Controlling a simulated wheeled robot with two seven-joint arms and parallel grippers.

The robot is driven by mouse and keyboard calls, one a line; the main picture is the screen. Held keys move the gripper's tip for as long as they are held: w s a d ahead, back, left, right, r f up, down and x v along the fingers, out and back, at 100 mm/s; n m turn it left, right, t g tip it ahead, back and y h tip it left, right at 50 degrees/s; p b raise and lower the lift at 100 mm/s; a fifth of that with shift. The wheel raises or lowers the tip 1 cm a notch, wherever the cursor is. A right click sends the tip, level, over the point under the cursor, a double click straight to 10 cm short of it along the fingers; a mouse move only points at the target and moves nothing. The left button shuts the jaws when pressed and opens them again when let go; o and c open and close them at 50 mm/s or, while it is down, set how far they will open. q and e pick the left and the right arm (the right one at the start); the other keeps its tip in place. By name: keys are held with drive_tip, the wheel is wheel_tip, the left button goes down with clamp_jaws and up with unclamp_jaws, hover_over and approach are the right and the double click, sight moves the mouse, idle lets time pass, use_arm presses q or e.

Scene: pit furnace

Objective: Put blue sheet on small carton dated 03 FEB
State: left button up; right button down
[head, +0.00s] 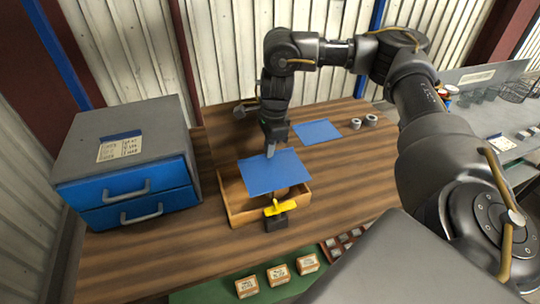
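A blue sheet (272,175) is above a shallow wooden tray (236,216) in the middle of the table and hides its far part. My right gripper (270,152) points down at the sheet's far edge. Its fingers look closed together on that edge. A second blue sheet (318,131) lies flat on the table farther back. Three small cartons stand in a row at the front: left (247,287), middle (278,274) and right (307,264). Their labels are too small to read, so I cannot tell which bears 03 FEB. My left gripper is not in view.
A grey cabinet with blue drawers (130,190) stands at the left. A yellow-topped black object (279,212) is at the tray's front. The cartons stand on a green surface (205,292), beside a compartmented box (340,243). Two small rings (364,121) lie at the back.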

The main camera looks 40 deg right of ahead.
drive_tip(key=shift+w+d+f+p, duration=0.15)
drive_tip(key=shift+f+p, duration=0.1)
drive_tip(key=shift+f, duration=0.45)
drive_tip(key=shift+d+f+p, duration=0.1)
drive_tip(key=shift+f+p, duration=0.1)
drive_tip(key=shift+f, duration=0.45)
drive_tip(key=shift+w+d+f+p, duration=0.15)
drive_tip(key=shift+f+p, duration=0.1)
drive_tip(key=shift+f, duration=0.45)
drive_tip(key=shift+s, duration=0.1)
drive_tip(key=c, duration=2.1)
unclamp_jaws()
drive_tip(key=shift+f, duration=0.15)
drive_tip(key=o, duration=0.4)
wheel_tip(320, 180, up, 12)
drive_tip(key=d, duration=0.1)
drive_tip(key=shift+s, duration=0.15)
